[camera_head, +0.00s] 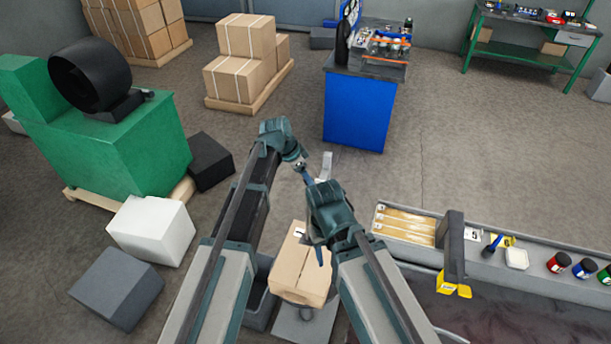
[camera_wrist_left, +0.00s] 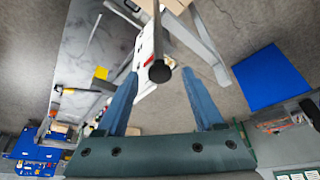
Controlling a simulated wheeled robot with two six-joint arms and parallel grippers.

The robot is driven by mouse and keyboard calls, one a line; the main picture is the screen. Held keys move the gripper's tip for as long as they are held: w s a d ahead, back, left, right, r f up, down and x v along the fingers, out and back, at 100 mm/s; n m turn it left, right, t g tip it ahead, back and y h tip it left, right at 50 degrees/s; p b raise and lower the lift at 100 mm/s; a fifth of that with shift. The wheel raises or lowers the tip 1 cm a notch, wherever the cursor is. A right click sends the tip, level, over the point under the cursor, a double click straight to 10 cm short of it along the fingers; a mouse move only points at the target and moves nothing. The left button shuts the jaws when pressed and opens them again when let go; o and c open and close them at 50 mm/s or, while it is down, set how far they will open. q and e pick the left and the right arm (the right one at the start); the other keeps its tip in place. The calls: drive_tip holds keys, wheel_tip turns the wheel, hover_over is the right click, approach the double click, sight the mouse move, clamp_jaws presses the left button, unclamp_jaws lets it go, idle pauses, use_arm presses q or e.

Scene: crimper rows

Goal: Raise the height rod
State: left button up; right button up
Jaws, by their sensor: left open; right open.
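A thin upright rod with a dark round end (camera_wrist_left: 160,72) shows in the left wrist view, beside a white part with a red mark (camera_wrist_left: 147,50). I take it to be the height rod; most of its length is hidden or seen end-on. My left gripper (camera_head: 304,177) is open in the head view, close to a pale grey piece (camera_head: 326,165). In the left wrist view its blue fingers (camera_wrist_left: 162,78) stand apart on either side of the dark end, without visible contact. My right gripper (camera_head: 320,250) is open and lower, above the cardboard box (camera_head: 290,278).
The box stands on a grey plate (camera_head: 292,325) between my arms. A bench with bottles and a tray (camera_head: 376,222) is at right. A blue cabinet (camera_head: 357,112) stands ahead. A green machine (camera_head: 125,150) and loose blocks are at left. Floor at centre right is clear.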

use_arm(q)
drive_tip(key=shift+a+r+p, duration=0.1)
drive_tip(key=shift+r+p, duration=0.2)
drive_tip(key=shift+r, duration=0.05)
drive_tip(key=shift+s+a+r+p, duration=0.1)
drive_tip(key=shift+a+r+p, duration=0.1)
drive_tip(key=shift+r+p, duration=0.25)
drive_tip(key=s+a, duration=0.5)
drive_tip(key=a, duration=0.5)
drive_tip(key=shift+s+a+f+b, duration=0.2)
drive_tip(key=shift+a+f+b, duration=0.1)
drive_tip(key=shift+b, duration=0.05)
